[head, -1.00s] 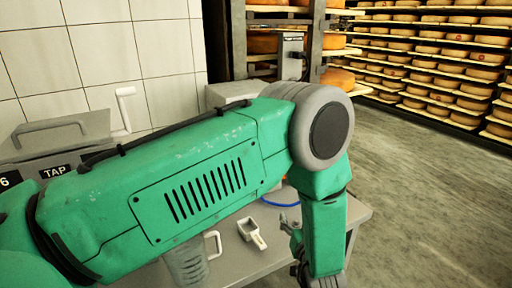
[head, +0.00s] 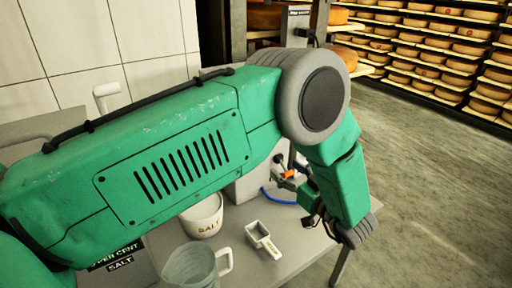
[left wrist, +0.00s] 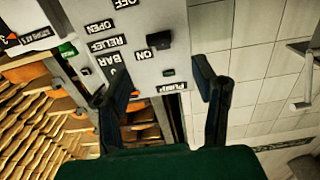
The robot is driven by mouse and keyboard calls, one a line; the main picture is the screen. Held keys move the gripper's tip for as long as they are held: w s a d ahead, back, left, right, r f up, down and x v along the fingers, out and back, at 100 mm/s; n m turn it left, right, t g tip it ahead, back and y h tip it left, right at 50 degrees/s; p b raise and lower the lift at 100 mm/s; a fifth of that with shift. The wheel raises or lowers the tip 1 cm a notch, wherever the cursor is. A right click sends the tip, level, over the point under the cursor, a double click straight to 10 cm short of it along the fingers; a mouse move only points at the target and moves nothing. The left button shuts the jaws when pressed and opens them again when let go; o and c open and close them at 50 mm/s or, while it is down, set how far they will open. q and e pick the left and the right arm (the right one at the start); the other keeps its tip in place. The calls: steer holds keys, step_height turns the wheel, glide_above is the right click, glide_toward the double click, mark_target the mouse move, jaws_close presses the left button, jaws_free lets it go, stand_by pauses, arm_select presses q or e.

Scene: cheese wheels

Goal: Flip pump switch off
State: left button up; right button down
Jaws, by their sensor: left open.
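The grey pump panel fills the upper middle of the left wrist view (left wrist: 190,60), upside down. Its black switch (left wrist: 158,41) sits beside the ON label, with OFF further up in the picture. The PUMP label is lower, close to my fingers. My left gripper (left wrist: 157,74) is open, one finger on each side of the panel's lower part, with nothing between the tips. I cannot tell its exact distance from the panel. In the head view my left gripper (head: 285,170) is small beneath my elbow, and my arm hides most of the pump. My right gripper is not in view.
A SALT pot (head: 203,215), a clear jug (head: 192,268) and a white scoop (head: 263,239) stand on the grey table (head: 238,268). A blue hose (head: 278,199) lies near the gripper. Cheese shelves (head: 430,50) stand behind, with open floor at right.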

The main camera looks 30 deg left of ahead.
arm_select(q)
steer(key=x, duration=1)
steer(key=shift+w+r, duration=0.3)
steer(key=shift+w, duration=0.1)
steer(key=shift+d, duration=0.25)
steer(key=c, duration=0.6)
steer(key=shift+s+a+r, duration=0.1)
steer(key=shift+a, duration=0.1)
steer(key=c, duration=0.5)
steer(key=shift+a, duration=0.75)
steer(key=shift+a+f, duration=0.35)
steer(key=shift+c, duration=0.5)
steer(key=shift+d, duration=0.15)
jaws_close()
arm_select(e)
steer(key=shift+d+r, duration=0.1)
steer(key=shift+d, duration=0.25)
arm_select(q)
steer(key=shift+d, duration=0.1)
